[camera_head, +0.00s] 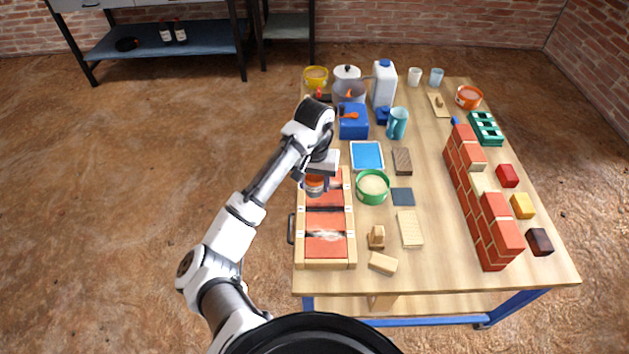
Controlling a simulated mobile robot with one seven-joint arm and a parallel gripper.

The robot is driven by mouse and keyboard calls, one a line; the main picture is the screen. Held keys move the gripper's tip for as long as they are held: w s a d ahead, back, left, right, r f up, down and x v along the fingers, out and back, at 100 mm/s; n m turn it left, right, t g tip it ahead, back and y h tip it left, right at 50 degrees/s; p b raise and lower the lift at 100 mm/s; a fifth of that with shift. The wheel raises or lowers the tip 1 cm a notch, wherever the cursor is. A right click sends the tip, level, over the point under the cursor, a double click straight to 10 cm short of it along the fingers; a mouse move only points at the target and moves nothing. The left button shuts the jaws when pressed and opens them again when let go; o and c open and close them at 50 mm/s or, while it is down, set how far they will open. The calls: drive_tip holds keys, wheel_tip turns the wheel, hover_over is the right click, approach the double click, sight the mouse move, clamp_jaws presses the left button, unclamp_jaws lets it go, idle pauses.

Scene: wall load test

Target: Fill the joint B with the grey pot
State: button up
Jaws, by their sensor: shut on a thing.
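A wooden frame (351,250) at the table's left side holds a row of red bricks with dark gaps between them. One gap (325,209) looks dark and empty. Pale material lies around the lower gap (326,236). No joint letter is readable, so I cannot tell which is joint B. My gripper (315,178) is shut on a small grey pot (315,191) above the far end of the frame. The arm partly hides the pot, and reddish colour shows at it. I cannot tell whether the pot is tilted or what it holds.
A green bowl of pale powder (373,187) stands close right of the frame. A brick wall (486,215) stands at the right. Wooden blocks (383,263) lie near the front.

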sight(315, 196)
drive_tip(key=shift+d+f, duration=0.1)
wheel_tip(315, 196, down, 6)
drive_tip(key=b, duration=0.6)
drive_tip(key=shift+s+f, duration=0.1)
drive_tip(key=shift+f, duration=0.4)
idle(2.7)
wheel_tip(315, 196, up, 7)
drive_tip(key=p, duration=0.7)
drive_tip(key=shift+r, duration=0.1)
idle(0.3)
